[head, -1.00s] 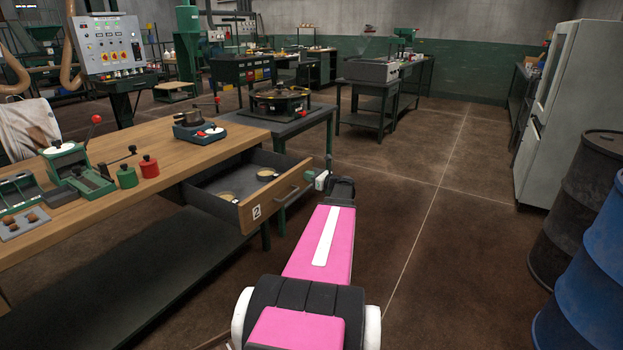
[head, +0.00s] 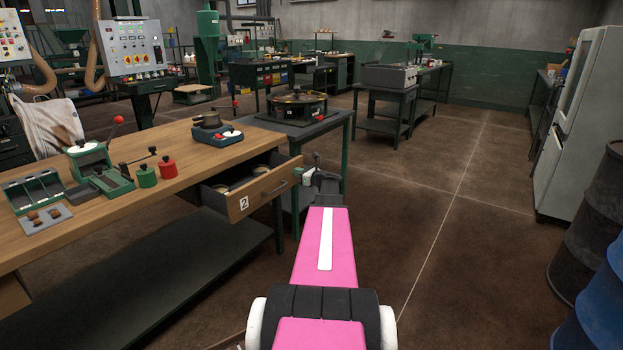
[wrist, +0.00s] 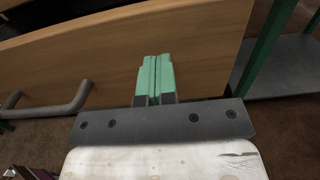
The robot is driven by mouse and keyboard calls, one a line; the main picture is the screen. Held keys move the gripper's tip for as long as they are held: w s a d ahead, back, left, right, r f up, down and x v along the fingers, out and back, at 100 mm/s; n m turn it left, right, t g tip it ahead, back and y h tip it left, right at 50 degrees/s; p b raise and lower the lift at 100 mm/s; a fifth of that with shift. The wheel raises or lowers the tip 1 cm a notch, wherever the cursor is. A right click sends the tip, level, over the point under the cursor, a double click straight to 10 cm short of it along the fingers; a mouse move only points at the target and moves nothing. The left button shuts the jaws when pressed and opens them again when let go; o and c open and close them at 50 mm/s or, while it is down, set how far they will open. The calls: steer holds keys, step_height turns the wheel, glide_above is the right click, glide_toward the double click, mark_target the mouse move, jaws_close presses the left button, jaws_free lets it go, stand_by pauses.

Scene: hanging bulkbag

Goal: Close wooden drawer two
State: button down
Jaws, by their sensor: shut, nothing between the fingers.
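Wooden drawer two (head: 262,191), with a wooden front, a dark handle and a white "2" label, is partly open under the wooden workbench (head: 185,150). Round items show inside it. In the wrist view, the drawer front (wrist: 200,50) fills much of the picture, with its grey bar handle (wrist: 55,105) at the left. My gripper (wrist: 155,60) has its green fingers together, over the drawer front to the right of the handle. They look touching or very close to it; I cannot tell which.
A green-legged table (head: 310,125) with a round machine stands just behind the drawer. Small tools and red and green pots (head: 167,168) sit on the workbench. A dark barrel (head: 590,225) and a blue barrel (head: 595,310) stand at right. The floor between is clear.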

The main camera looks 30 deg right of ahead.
steer(key=x, duration=1.9)
steer(key=shift+w+a, duration=0.1)
steer(key=shift+w, duration=0.25)
